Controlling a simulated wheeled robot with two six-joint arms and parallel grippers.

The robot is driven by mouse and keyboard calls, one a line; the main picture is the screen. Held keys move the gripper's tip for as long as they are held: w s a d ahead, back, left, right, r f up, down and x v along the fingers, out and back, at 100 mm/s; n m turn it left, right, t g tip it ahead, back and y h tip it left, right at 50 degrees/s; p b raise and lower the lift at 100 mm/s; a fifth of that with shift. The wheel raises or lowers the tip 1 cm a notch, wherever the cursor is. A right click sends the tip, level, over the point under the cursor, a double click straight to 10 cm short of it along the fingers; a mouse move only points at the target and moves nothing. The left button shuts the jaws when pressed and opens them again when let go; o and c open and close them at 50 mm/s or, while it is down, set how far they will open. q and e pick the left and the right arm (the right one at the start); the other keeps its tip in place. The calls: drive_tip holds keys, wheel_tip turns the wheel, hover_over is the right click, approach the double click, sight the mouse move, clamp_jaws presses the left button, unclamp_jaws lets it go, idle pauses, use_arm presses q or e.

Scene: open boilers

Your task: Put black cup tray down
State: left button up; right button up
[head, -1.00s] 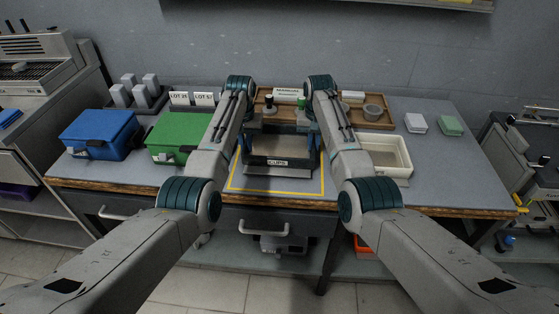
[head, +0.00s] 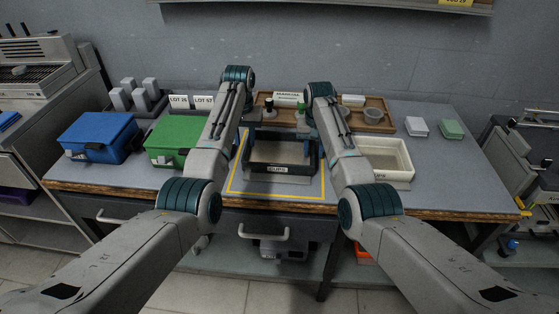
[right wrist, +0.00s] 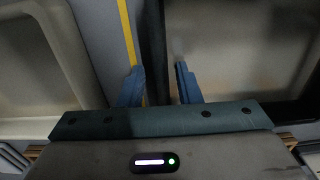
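The black cup tray (head: 292,170), with a label reading CUPS on its front, appears to rest level on the table inside the yellow outline (head: 232,180). In the right wrist view, one dark wall of the tray (right wrist: 153,40) runs between my right gripper's blue fingers (right wrist: 160,85). The fingers stand apart, with a gap showing beside the wall. In the head view my right gripper (head: 312,130) is at the tray's right side. My left arm reaches to the tray's far left side; its fingertips are hidden, so their opening cannot be told.
A cream bin (head: 405,160) stands close right of the tray. Green (head: 175,135) and blue (head: 97,135) boxes stand at the left. A wooden tray (head: 375,121) with small items lies behind. Table between the outline and its front edge is clear.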

drive_tip(key=shift+r, duration=0.25)
use_arm(q)
wheel_tip(320, 180, up, 7)
use_arm(e)
wheel_tip(320, 180, up, 12)
drive_tip(key=shift+f, duration=0.2)
drive_tip(key=shift+f, duration=0.15)
idle(0.4)
